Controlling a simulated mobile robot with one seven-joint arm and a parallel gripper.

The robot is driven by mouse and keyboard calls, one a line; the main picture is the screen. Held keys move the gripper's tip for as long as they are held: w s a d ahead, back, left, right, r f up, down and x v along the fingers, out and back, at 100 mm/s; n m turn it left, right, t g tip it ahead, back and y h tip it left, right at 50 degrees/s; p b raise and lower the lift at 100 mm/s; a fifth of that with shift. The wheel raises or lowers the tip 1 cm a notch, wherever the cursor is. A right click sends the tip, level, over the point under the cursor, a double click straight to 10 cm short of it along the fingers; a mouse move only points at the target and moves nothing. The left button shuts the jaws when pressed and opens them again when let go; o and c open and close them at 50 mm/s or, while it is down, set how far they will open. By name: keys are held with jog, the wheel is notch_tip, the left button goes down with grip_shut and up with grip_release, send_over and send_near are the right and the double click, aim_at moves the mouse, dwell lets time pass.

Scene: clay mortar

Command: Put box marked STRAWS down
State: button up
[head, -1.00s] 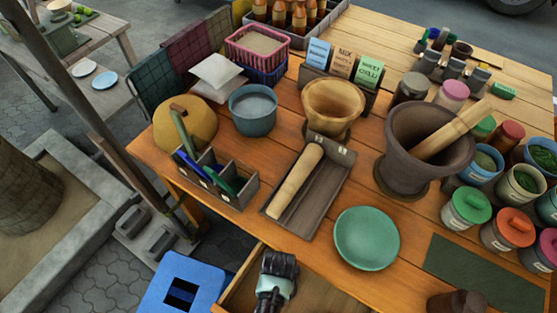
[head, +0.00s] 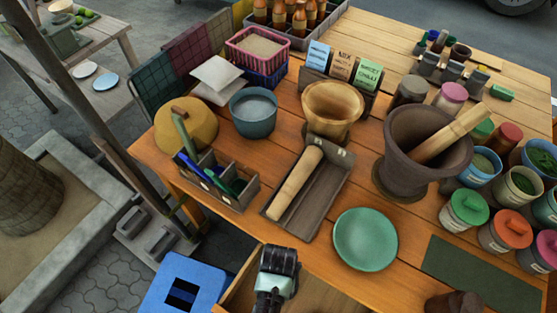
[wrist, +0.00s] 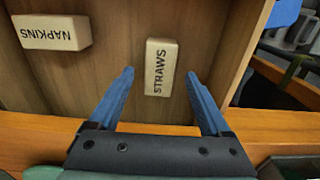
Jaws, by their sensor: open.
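The box marked STRAWS (wrist: 161,67) is a small cream block with dark lettering, lying on the wooden floor of an open drawer (wrist: 122,85) in the wrist view. My gripper (wrist: 160,82) is open, its two blue fingers to the left and right of the box's near end, with a gap on each side. No contact with the box shows. In the head view the drawer (head: 238,286) juts from the table's front edge, and my wrist hides part of it. The box cannot be made out in the head view.
A box marked NAPKINS (wrist: 52,32) lies in the drawer, left of the STRAWS box. The drawer's right wall (wrist: 238,60) and front board are close to my fingers. On the table above are a wooden tray with a rolling pin (head: 297,183) and a green plate (head: 365,239).

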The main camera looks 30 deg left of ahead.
jog(key=w+d+r+t+y, duration=0.1)
jog(key=w+r+t, duration=0.55)
jog(key=r, duration=0.75)
jog(key=w+r+t, duration=0.3)
jog(key=w+r, duration=0.7)
jog(key=r, duration=0.5)
jog(key=w+d+r+t+y, duration=0.1)
jog(key=w+r+t, duration=0.3)
jog(key=w+r, duration=0.7)
jog(key=s+d+r+t, duration=0.2)
jog(key=s+r+t, duration=0.15)
jog(key=r, duration=0.95)
jog(key=s+d+r+t, duration=0.2)
jog(key=r+t, duration=0.2)
jog(key=r, duration=0.9)
jog(key=s+d+r+t+h, duration=0.1)
jog(key=s+r+t, duration=0.2)
jog(key=s+r, duration=0.2)
jog(key=s+d+r+t+h, duration=0.1)
jog(key=s+d+r+t, duration=0.1)
jog(key=s+r, duration=0.4)
notch_tip(320, 180, up, 4)
jog(key=shift+d+r+t+p, duration=0.25)
jog(key=shift+t+p, duration=0.1)
jog(key=shift+t, duration=0.35)
jog(key=shift+s+f, duration=0.1)
